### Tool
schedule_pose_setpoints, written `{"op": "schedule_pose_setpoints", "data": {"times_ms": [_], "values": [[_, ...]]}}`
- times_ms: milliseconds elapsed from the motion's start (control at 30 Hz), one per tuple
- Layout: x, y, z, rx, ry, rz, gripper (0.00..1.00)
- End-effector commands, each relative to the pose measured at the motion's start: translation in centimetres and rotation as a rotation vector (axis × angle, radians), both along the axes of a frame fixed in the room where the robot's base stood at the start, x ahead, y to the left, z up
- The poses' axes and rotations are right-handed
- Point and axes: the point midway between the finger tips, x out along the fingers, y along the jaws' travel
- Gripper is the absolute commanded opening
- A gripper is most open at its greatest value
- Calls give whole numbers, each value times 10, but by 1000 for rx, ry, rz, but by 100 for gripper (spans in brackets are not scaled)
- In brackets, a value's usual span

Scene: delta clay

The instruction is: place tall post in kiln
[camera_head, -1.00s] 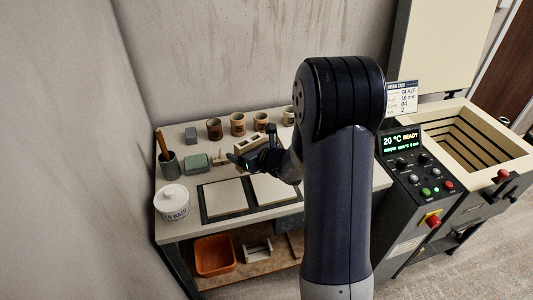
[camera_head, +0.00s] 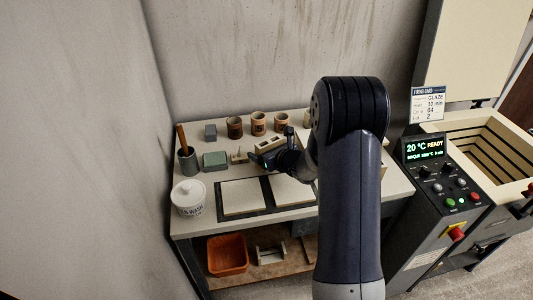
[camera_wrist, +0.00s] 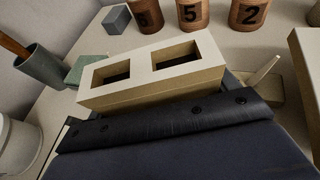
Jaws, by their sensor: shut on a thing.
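The tall post, a cream block with two rectangular holes (camera_wrist: 150,86), lies lengthwise across the middle of the wrist view. In the head view it shows as a small pale block (camera_head: 267,145) over the worktable. My gripper (camera_head: 277,153) is shut on it; the fingertips are mostly hidden by the block and dark wrist cover. I cannot tell whether the post touches the tabletop. The kiln (camera_head: 512,135) stands open at the right, its lid raised and stepped inner walls showing. Its floor is partly out of view.
The kiln's control panel (camera_head: 437,172) stands between table and kiln. A wall is close on the left.

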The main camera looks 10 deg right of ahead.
Motion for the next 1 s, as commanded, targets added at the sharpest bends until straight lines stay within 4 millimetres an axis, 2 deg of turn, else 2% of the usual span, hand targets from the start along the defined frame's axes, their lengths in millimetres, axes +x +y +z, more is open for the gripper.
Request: {"op": "schedule_pose_setpoints", "data": {"times_ms": [100,500,533,733,1000], "values": [[0,0,-8,0,-3,0,52],[0,0,-12,-1,-3,1,52],[0,0,-11,-1,-3,1,84],[0,0,-11,0,-2,0,100],[0,0,-9,0,-2,0,100]]}}
